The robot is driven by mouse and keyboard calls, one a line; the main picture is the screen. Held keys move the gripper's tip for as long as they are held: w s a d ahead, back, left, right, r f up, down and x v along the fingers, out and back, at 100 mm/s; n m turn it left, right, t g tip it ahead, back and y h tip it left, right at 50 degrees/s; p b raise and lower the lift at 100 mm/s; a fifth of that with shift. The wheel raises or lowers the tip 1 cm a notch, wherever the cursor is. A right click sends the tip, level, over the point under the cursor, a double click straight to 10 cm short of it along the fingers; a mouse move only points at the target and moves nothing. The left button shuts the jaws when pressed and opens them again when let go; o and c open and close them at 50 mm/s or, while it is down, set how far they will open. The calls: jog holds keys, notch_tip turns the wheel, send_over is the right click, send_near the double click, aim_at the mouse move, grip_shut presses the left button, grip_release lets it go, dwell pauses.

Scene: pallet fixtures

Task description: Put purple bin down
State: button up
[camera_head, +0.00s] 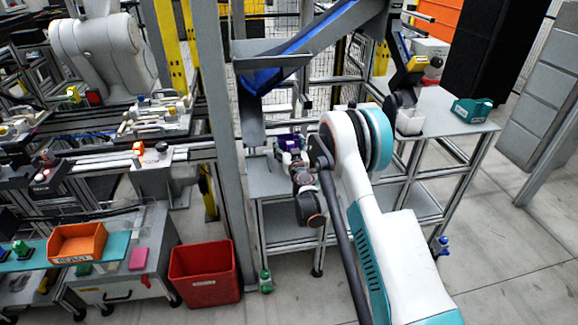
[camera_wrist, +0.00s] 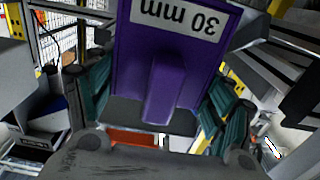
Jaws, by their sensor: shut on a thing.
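The purple bin (camera_wrist: 135,60) fills the upper middle of the wrist view, with a white label that reads "30 mm" upside down. My gripper (camera_wrist: 155,98) is shut on it, with a teal finger against each side. In the head view the purple bin (camera_head: 288,141) is small and partly hidden behind my gripper and wrist. It is at the grey table (camera_head: 262,182) behind the upright post. I cannot tell whether its underside touches the table top. The bin's inside is not visible.
A grey post (camera_head: 228,130) stands left of the bin, and a sloped chute (camera_head: 300,50) hangs above. A red crate (camera_head: 204,275) is on the floor.

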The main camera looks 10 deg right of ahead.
jog(key=shift+f+b, duration=1.15)
jog(key=shift+f, duration=2.7)
jog(key=shift+f, duration=0.1)
jog(key=o, duration=0.8)
